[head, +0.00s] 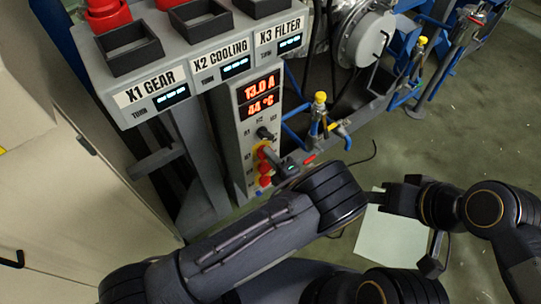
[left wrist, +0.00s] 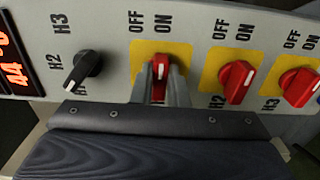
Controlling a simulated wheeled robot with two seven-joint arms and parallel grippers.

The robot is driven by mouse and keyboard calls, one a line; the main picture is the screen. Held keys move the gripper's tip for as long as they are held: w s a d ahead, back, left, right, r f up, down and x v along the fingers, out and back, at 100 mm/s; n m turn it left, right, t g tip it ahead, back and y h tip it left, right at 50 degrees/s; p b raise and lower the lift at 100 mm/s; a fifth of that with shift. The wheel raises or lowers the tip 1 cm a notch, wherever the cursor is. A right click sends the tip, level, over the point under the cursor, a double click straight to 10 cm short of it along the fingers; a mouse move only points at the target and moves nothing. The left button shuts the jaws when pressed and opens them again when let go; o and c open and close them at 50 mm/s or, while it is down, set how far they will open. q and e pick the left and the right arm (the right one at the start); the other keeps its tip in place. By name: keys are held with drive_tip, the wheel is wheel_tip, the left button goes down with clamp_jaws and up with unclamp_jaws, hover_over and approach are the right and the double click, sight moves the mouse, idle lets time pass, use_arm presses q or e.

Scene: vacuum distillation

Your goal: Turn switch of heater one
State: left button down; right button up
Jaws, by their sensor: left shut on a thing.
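The heater panel (head: 246,155) stands in the middle of the head view, with red digits reading 13.0 A and 44 °C. In the left wrist view, a red switch (left wrist: 160,66) on a yellow plate marked OFF and ON sits between the fingers of my left gripper (left wrist: 162,84). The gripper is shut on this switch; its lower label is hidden. The switch's white mark is near upright. To its right are the red H2 switch (left wrist: 236,80) and H3 switch (left wrist: 300,86), both tilted. My right gripper (head: 382,196) is low at the right, its jaws unclear.
A black selector knob (left wrist: 83,68) is left of the gripped switch. A grey console (head: 190,62) with X1 GEAR, X2 COOLING and X3 FILTER labels overhangs at upper left. Pipes with yellow-capped valves (head: 320,98) stand right of the panel. Green floor (head: 480,120) is open at right.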

use_arm(q)
drive_tip(key=shift+f, duration=0.1)
drive_tip(key=c, duration=1.4)
unclamp_jaws()
drive_tip(key=shift+c, duration=0.2)
drive_tip(key=v, duration=0.8)
